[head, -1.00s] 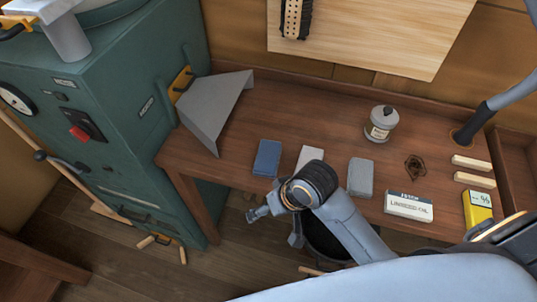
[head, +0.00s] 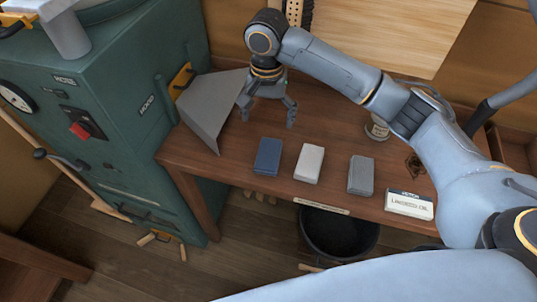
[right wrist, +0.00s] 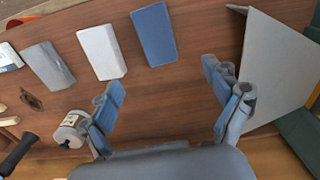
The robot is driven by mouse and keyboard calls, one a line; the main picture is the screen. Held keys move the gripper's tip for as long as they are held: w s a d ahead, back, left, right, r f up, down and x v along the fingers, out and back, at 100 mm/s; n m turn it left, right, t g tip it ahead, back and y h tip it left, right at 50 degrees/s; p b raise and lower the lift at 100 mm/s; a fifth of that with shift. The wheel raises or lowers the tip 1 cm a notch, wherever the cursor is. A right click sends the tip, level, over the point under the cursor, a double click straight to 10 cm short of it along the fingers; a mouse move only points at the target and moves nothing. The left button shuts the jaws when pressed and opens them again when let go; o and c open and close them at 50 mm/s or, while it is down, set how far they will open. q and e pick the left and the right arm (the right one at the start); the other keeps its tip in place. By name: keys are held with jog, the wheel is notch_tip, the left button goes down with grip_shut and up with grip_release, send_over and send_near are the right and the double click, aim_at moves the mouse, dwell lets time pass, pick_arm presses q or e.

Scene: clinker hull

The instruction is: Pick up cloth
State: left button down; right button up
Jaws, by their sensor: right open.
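Three folded cloth-like blocks lie in a row on the wooden bench (head: 215,172). They are a blue one (head: 268,156), a white one (head: 309,163) and a grey one (head: 361,175). I cannot tell which one the task's cloth is. My right gripper (head: 268,117) is open and empty above the bench, behind the blue block and beside the grey metal sheet. In the right wrist view the open fingers (right wrist: 165,88) point toward the blue block (right wrist: 155,35), with bare wood between them. The white (right wrist: 101,52) and grey (right wrist: 48,65) blocks lie further left. My left gripper is not in view.
The bent grey metal sheet (head: 212,108) stands at the bench's left end by the green machine (head: 110,100). A jar (head: 377,128), partly hidden by my arm, and a linseed oil box (head: 409,204) are to the right. A dark bucket (head: 340,235) stands below the front edge.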

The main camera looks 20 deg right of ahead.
send_over(269, 151)
jog(key=f, duration=0.4)
jog(key=f+p, duration=0.1)
jog(key=f, duration=0.3)
jog(key=shift+w+a, duration=0.1)
jog(key=shift+w, duration=0.1)
jog(key=shift+f, duration=0.55)
notch_tip(269, 151, down, 4)
jog(key=shift+s+f+p, duration=0.1)
jog(key=shift+s+p, duration=0.05)
jog(key=shift+p, duration=0.55)
jog(key=c, duration=1.2)
